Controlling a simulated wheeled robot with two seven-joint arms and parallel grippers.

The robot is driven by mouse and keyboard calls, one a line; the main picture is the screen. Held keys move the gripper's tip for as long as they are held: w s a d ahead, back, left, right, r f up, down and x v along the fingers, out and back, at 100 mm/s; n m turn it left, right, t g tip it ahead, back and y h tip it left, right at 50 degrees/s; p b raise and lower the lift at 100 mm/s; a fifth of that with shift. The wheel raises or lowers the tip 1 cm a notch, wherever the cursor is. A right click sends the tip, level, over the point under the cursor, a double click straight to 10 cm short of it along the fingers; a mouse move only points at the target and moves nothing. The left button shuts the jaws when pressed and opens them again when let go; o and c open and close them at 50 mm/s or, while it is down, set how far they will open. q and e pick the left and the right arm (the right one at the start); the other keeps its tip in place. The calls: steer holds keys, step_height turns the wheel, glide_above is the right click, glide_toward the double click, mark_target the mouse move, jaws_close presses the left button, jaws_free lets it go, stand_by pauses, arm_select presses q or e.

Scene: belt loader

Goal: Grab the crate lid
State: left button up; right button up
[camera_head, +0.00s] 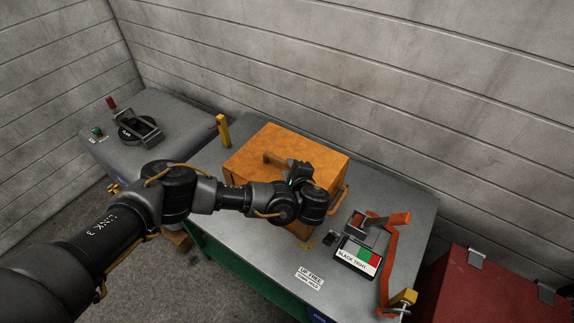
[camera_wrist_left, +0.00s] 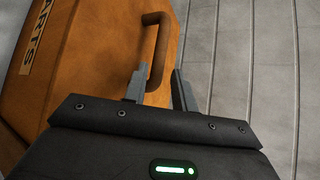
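An orange crate (camera_head: 255,150) with a closed lid sits on the grey table. A bar handle (camera_head: 275,157) stands on its lid; part of it is hidden behind my left gripper (camera_head: 299,172). In the left wrist view, a brown-orange handle (camera_wrist_left: 157,45) rises from an orange surface (camera_wrist_left: 85,60) marked "ARTS". The lower end of this handle shows between the two fingers of my left gripper (camera_wrist_left: 160,88). The fingers are apart, and a gap shows beside the handle. My right gripper is not in view.
A fixture (camera_head: 362,245) with a green and red label and an orange lever (camera_head: 390,250) stand right of the crate. A yellow post (camera_head: 222,130) is at its left. A grey machine (camera_head: 165,140) is at the back left, a red box (camera_head: 500,285) at the lower right.

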mark_target(285, 165)
arm_select(q)
steer(key=b+x, duration=0.1)
steer(key=x, duration=0.1)
steer(key=b+x, duration=0.2)
steer(key=shift+w+a+f, duration=0.2)
steer(key=shift+f, duration=0.15)
steer(key=shift+w, duration=0.25)
steer(key=shift+r, duration=0.1)
steer(key=shift+s, duration=0.1)
steer(key=shift+c, duration=0.5)
jaws_close()
